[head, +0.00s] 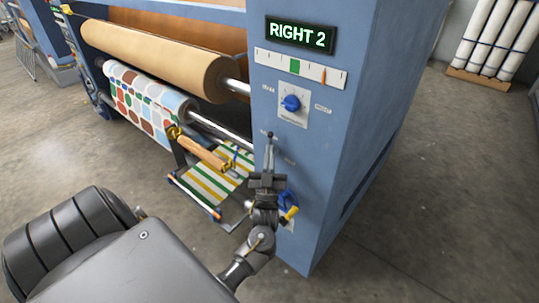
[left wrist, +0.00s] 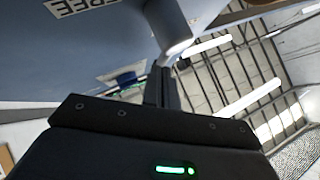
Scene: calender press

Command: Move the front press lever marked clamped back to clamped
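The front press lever (head: 270,135) is on the blue end panel, below the dial, and is mostly hidden by my left gripper (head: 269,155). In the left wrist view its grey round hub (left wrist: 172,30) stands out of the panel, and a thin arm runs from it to the fingertips. My left gripper (left wrist: 161,85) has its fingers close together, seemingly around that arm; the exact contact is hard to see. A label reading FREE (left wrist: 82,5) is near the hub. In the head view the small labels by the lever are too small to read. My right gripper is not in view.
A display (head: 300,35) reads RIGHT 2 above a scale (head: 300,68) with a green band and an orange pointer. A blue knob (head: 291,103) is above the lever. A blue and yellow fitting (head: 289,207) sits behind my gripper. Rollers (head: 160,60) extend left.

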